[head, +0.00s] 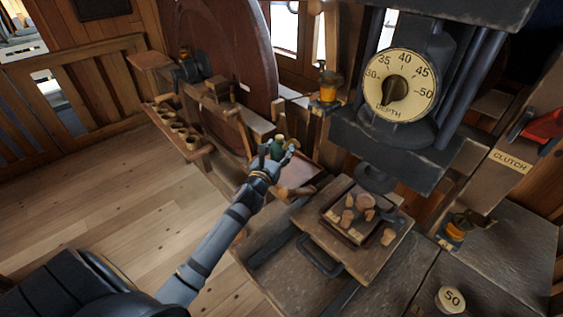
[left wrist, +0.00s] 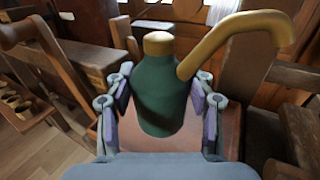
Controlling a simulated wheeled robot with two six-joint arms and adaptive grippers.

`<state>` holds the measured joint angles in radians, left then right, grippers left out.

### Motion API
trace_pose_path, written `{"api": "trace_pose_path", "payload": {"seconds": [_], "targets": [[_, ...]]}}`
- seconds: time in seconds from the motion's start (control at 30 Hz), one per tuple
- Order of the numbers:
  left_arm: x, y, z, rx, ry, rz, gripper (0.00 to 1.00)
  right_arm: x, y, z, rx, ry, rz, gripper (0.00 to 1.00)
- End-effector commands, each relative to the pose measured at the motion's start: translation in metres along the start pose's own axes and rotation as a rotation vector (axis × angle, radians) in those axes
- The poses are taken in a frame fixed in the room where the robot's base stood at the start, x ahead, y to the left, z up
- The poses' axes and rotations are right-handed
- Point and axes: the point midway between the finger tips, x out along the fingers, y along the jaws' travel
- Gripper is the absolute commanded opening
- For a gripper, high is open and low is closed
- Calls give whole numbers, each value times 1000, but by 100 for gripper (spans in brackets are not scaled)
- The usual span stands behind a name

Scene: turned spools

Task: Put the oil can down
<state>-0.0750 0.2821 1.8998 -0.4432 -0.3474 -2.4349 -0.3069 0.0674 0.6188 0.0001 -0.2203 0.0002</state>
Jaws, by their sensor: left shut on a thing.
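The oil can (left wrist: 160,92) is dark green with a brass cap and a bent brass spout that points up and to the right in the left wrist view. It also shows small in the head view (head: 277,148). My left gripper (head: 277,154) is shut on it, with one finger on each side of its body, as the left wrist view shows (left wrist: 160,108). The can looks upright. A reddish-brown surface (head: 300,174) lies below and behind it; I cannot tell whether the can touches it. My right gripper is not in view.
A large wooden wheel (head: 225,60) and a bench shelf with several small cups (head: 178,127) stand beyond the can. A press with a depth dial (head: 400,85) stands to the right, above a board of wooden pieces (head: 345,240). The plank floor (head: 110,210) at left is clear.

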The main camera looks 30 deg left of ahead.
Motion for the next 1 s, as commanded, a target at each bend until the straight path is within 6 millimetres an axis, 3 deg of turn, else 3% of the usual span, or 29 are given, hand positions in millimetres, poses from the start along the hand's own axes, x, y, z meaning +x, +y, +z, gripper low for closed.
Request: {"api": "trace_pose_path", "payload": {"seconds": [0.13, 0.37, 0.77, 0.8, 0.93, 1.0], "targets": [[0, 0, -5, 0, -3, -1, 23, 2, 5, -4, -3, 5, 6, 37], [1, -1, -40, -1, -2, -1, 23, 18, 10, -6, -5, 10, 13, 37], [1, -1, -44, -1, -3, -2, 23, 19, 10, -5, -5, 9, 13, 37], [1, 0, -44, -1, -1, -1, 59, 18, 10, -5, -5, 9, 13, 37], [1, 0, -44, -1, -1, -1, 77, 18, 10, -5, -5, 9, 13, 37], [1, 0, -44, 0, -1, -1, 77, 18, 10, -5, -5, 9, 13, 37]]}}
